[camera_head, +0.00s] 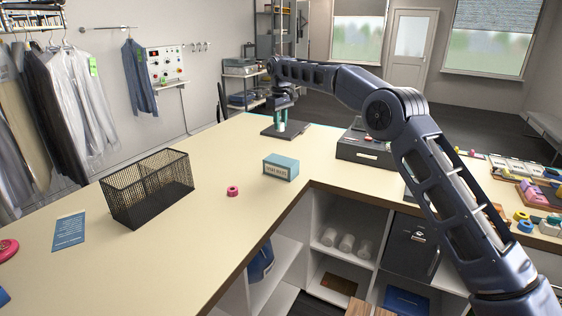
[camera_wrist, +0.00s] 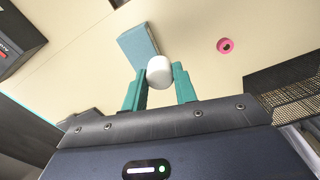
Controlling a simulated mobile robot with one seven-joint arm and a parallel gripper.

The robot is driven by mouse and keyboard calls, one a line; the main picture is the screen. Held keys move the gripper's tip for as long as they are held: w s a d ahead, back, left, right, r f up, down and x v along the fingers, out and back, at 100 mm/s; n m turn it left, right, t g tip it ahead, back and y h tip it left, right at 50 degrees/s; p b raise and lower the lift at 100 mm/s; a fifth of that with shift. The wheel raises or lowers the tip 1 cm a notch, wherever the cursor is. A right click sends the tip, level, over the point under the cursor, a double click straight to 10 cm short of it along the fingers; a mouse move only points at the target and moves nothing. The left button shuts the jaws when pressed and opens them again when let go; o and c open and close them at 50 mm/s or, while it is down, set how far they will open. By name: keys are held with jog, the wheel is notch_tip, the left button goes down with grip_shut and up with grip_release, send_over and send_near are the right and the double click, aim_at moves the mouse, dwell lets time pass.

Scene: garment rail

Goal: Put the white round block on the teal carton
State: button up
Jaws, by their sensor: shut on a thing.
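The white round block (camera_wrist: 159,70) is held between the two teal fingers of my gripper (camera_wrist: 160,84) in the wrist view. In the head view my gripper (camera_head: 281,124) is at the far part of the counter, above a dark flat pad; the block is hard to make out there. The teal carton (camera_head: 281,167) lies on the counter nearer the head camera, near the inner corner, with a pale label on its front. It also shows in the wrist view (camera_wrist: 137,45), beyond the block and apart from it.
A pink ring (camera_head: 233,191) lies left of the carton. A black wire basket (camera_head: 148,188) stands further left, near a blue card (camera_head: 69,231). A dark box (camera_head: 365,146) stands right of the carton. The dark pad (camera_head: 287,131) lies under my gripper.

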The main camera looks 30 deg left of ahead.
aim_at(284, 164)
jog(key=shift+w+r, duration=1.4)
jog(key=shift+w, duration=0.7)
jog(key=f, duration=1.9)
jog(key=shift+a+f, duration=0.3)
jog(key=shift+f, duration=0.1)
jog(key=shift+f, duration=0.2)
jog(key=o, duration=1)
jog(key=shift+c, duration=0.2)
jog(key=shift+r, duration=0.1)
notch_tip(284, 164, up, 12)
